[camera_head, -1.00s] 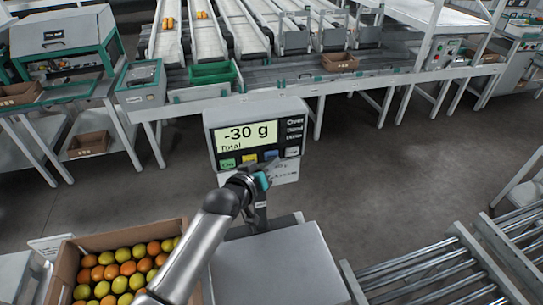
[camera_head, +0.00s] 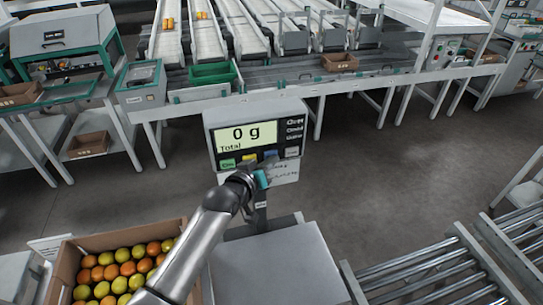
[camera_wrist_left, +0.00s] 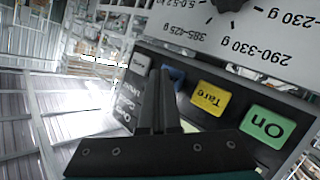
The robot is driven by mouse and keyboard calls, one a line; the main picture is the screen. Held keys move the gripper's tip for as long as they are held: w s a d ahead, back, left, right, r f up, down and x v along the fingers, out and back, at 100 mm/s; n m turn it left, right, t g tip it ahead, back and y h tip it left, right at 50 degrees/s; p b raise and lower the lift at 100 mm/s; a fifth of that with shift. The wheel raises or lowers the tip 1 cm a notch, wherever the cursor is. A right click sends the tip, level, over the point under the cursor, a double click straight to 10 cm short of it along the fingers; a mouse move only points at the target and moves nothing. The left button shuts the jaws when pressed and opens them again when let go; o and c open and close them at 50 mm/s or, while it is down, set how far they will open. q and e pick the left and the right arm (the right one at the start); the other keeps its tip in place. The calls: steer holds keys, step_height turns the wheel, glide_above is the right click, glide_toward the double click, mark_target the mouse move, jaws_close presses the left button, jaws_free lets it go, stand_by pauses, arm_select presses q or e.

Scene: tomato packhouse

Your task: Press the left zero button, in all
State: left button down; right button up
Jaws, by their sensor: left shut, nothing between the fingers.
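The scale's display head (camera_head: 209,140) stands upright behind the weighing plate (camera_head: 275,270) and reads "0 g" with "Total" below. Its button row has a green On button (camera_head: 228,163), a yellow Tare button (camera_wrist_left: 211,97), a blue button (camera_wrist_left: 178,74) and a grey one (camera_wrist_left: 141,64). The blue button's label is hidden. My left gripper (camera_wrist_left: 166,78) is shut and empty, its tips in front of the blue button and partly covering it. I cannot tell whether they touch it. In the head view my left gripper (camera_head: 266,168) is just below the button row. My right gripper is not in view.
A cardboard box (camera_head: 62,265) of orange and yellow-green tomatoes is left of the scale. A roller conveyor (camera_head: 430,275) lies to the right. Sorting lanes with a green bin (camera_head: 212,73) stand at the back. Open floor lies between.

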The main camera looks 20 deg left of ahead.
arm_select(q)
steer(key=shift+s+d+p, duration=0.4)
steer(key=shift+s+p, duration=0.15)
steer(key=shift+s, duration=0.1)
steer(key=s+d+p, duration=0.2)
steer(key=s+p, duration=0.1)
steer(key=s, duration=0.1)
steer(key=shift+s+d, duration=0.1)
steer(key=shift+d, duration=0.3)
steer(key=shift+f, duration=0.1)
stand_by(0.5)
